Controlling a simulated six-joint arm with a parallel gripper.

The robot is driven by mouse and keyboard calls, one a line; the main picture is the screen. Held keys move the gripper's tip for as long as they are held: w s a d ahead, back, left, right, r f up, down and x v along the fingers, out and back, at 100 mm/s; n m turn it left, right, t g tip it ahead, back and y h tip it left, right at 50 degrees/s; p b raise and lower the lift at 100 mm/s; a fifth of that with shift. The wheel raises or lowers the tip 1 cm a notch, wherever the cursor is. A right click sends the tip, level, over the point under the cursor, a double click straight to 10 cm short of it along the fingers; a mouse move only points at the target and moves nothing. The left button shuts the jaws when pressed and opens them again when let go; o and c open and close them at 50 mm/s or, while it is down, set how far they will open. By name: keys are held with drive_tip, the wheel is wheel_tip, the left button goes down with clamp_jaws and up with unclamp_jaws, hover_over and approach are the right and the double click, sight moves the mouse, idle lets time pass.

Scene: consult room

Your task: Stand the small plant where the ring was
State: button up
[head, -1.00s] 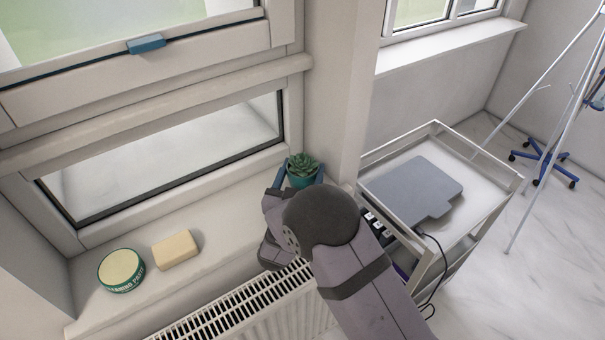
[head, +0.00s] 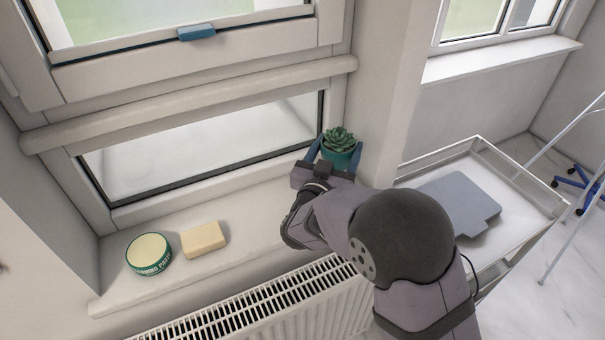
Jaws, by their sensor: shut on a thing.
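The small plant is a green succulent (head: 339,137) in a teal pot (head: 341,159), in the head view at the right end of the windowsill, by the wall corner. My gripper (head: 334,160) is shut on the pot, with a blue finger on either side. The pot stands upright and looks raised above the sill; its base is partly hidden by the gripper. I see no ring. A round green tin (head: 149,254) with a cream top and a cream soap-like block (head: 203,240) sit on the left part of the sill (head: 250,215).
The sill is bare between the block and my gripper. The window frame (head: 215,180) rises behind it and a white radiator (head: 250,308) is below its front edge. A white trolley (head: 520,200) with a grey flat case (head: 450,203) stands at the right.

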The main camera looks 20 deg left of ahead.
drive_tip(key=s+a+r+n+g+y+b, duration=0.1)
drive_tip(key=s+a+r+n+y+b, duration=0.15)
drive_tip(key=s+a, duration=0.35)
drive_tip(key=s+a+r+n+y+b, duration=0.1)
drive_tip(key=s+a+n+y+b, duration=0.1)
drive_tip(key=s+a+y+b, duration=0.35)
drive_tip(key=shift+n, duration=0.25)
drive_tip(key=shift+s+a+f+p, duration=0.2)
drive_tip(key=shift+s+f+p, duration=0.15)
drive_tip(key=shift+f, duration=1.8)
drive_tip(key=shift+s+a+f+p, duration=0.15)
drive_tip(key=shift+s+f+p, duration=0.15)
drive_tip(key=shift+f, duration=1.85)
drive_tip(key=shift+s+a+f+p, duration=0.2)
drive_tip(key=shift+s+f+p, duration=0.15)
drive_tip(key=shift+f, duration=1.8)
drive_tip(key=shift+f, duration=0.1)
drive_tip(key=shift+f, duration=0.15)
drive_tip(key=o, duration=1.3)
drive_tip(key=shift+h, duration=0.3)
